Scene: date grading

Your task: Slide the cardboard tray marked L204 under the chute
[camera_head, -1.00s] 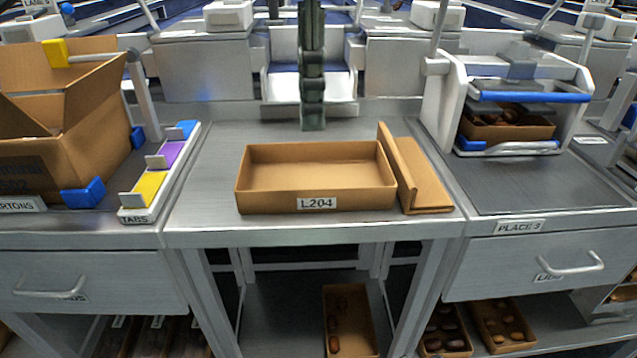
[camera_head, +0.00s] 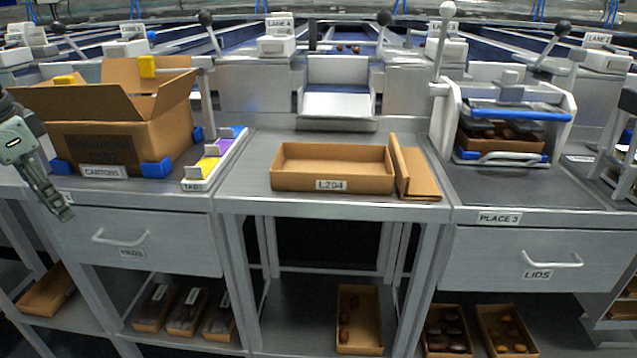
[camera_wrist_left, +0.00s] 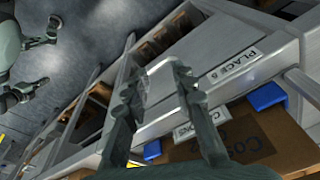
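The open cardboard tray marked L204 (camera_head: 331,185) lies on the grey middle bench, label facing me, and looks empty. The chute (camera_head: 338,105) is behind it at the bench's back; a strip of bare bench lies between its lower lip and the tray. A folded brown cardboard piece (camera_head: 416,183) stands right beside the tray's right end. My left gripper (camera_head: 64,211) is at the left edge of the head view, in front of the left bench and far from the tray. In the left wrist view its fingers (camera_wrist_left: 158,88) are apart with nothing between them. My right gripper is not seen.
Left of the tray are a tab holder (camera_head: 213,165) and a big open carton (camera_head: 125,135). To the right, a white-framed station (camera_head: 447,125) with a blue bar holds a filled tray. The bench left of the tray is clear. Several filled trays lie on low shelves.

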